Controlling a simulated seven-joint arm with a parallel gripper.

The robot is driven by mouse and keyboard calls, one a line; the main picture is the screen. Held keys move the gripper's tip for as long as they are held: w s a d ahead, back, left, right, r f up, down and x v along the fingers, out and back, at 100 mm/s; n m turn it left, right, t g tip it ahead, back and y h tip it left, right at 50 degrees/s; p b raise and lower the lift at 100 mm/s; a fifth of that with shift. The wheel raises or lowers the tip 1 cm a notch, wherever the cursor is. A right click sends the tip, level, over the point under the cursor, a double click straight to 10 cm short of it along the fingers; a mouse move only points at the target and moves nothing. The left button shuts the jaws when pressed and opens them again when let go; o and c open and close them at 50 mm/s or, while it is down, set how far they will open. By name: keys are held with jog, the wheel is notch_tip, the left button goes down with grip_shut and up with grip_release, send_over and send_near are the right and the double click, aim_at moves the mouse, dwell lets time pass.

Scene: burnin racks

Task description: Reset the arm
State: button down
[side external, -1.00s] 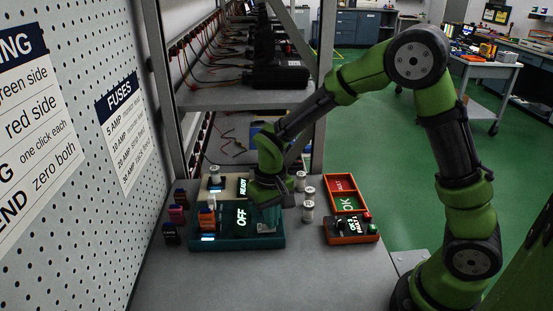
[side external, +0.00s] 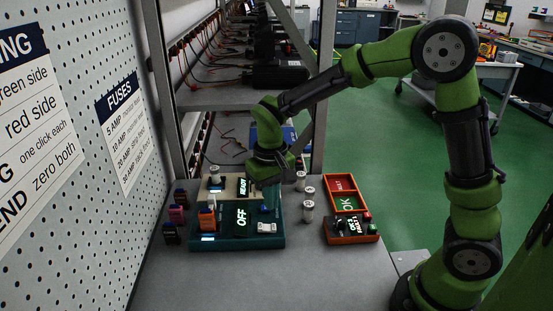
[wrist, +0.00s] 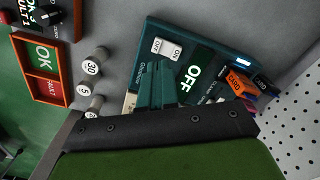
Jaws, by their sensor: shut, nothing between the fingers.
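My gripper (side external: 262,182) hangs above the back part of the bench, over the beige unit (side external: 229,184) with a lit READY display. Its fingers (wrist: 157,84) are shut and empty in the wrist view. The teal unit (side external: 262,243) in front shows a lit OFF display (side external: 241,215). A white rocker switch (side external: 267,227) on it is in plain view, and it also shows in the wrist view (wrist: 166,49). My gripper is clear of the switch. The gripper hides part of the beige unit.
Several labelled cylinders (side external: 308,210) stand right of the units. Right of them are a red-orange tray (side external: 331,192) marked OK and FAULT and an orange button box (side external: 340,240). Small coloured fuses (side external: 180,197) stand at left by the pegboard (side external: 80,200). The front of the bench is clear.

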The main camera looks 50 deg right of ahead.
jog(key=shift+r, duration=0.45)
jog(key=s+d+r+m+t+y, duration=0.1)
jog(key=s+d+r+t+y, duration=0.1)
jog(key=s+r+t, duration=0.5)
jog(key=s+r, duration=0.5)
jog(key=s, duration=0.2)
jog(key=shift+s+d, duration=0.3)
jog(key=shift+s, duration=0.1)
jog(key=c, duration=1.8)
grip_release()
jog(key=shift+r, duration=0.1)
